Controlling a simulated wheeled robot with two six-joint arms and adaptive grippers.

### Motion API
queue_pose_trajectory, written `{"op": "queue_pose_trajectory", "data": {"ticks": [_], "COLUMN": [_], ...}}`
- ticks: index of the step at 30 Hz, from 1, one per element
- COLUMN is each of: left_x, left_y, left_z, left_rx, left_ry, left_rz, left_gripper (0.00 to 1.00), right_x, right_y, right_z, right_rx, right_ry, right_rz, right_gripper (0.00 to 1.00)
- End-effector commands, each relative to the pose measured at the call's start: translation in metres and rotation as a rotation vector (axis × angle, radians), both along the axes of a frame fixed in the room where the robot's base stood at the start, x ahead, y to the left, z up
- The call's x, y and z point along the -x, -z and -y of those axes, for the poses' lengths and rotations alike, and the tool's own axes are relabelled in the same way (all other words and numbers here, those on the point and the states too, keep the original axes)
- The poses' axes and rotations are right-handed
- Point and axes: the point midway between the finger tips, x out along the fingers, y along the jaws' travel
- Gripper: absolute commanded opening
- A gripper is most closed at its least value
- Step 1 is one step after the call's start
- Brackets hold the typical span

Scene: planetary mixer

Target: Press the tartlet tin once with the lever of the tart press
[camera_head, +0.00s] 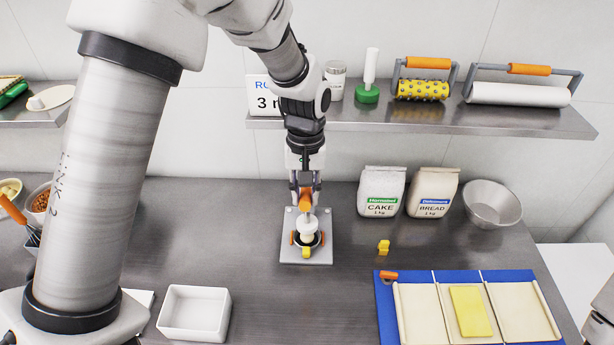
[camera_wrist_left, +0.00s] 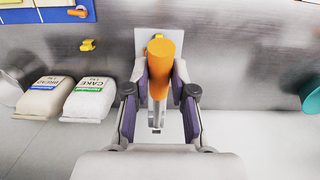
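The tart press stands on a grey base plate (camera_head: 290,254) on the dark counter, below my left gripper. Its lever has an orange handle (camera_head: 306,200), upright in the head view; it also shows in the left wrist view (camera_wrist_left: 160,68). A pale plunger (camera_head: 307,228) sits under the lever. A dark round rim around the plunger's foot looks like the tartlet tin (camera_head: 315,245), mostly hidden. My left gripper (camera_head: 306,187) has its fingers on both sides of the orange handle, and they appear to touch it.
Flour bags (camera_head: 381,193) and a metal bowl (camera_head: 492,204) stand at the back right. A yellow piece (camera_head: 384,247) lies right of the press. A blue mat (camera_head: 383,320) with boards is front right, a white container (camera_head: 195,313) front left. A shelf (camera_head: 540,120) hangs behind.

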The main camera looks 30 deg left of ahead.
Motion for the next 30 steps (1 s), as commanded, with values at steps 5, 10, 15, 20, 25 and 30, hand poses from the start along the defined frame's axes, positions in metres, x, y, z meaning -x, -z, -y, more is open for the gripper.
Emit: {"op": "queue_pose_trajectory", "data": {"ticks": [5,10,15,20,25,30], "left_x": [-0.002,0.000,0.005,0.009,0.009,0.010], "left_y": [0.000,0.005,0.017,0.025,0.025,0.025], "left_z": [0.000,0.000,0.002,0.004,0.004,0.004], "left_rx": [-0.001,-0.002,-0.002,-0.001,-0.001,-0.001], "left_ry": [0.001,0.002,0.002,0.001,0.001,0.001], "left_rz": [0.005,0.004,0.002,0.001,0.001,0.001], "left_gripper": [0.00,0.00,0.00,0.00,0.00,0.00], "right_x": [0.000,0.000,0.000,0.000,0.000,0.000], "right_y": [0.000,0.003,0.010,0.014,0.013,0.013], "right_z": [0.000,0.000,0.000,0.000,0.000,0.000], "right_rx": [0.000,0.000,0.000,0.000,0.000,0.000], "right_ry": [0.000,0.000,0.000,0.000,0.000,0.000], "right_rz": [0.000,0.000,0.000,0.000,0.000,0.000], "right_gripper": [0.40,0.40,0.40,0.40,0.40,0.40]}}
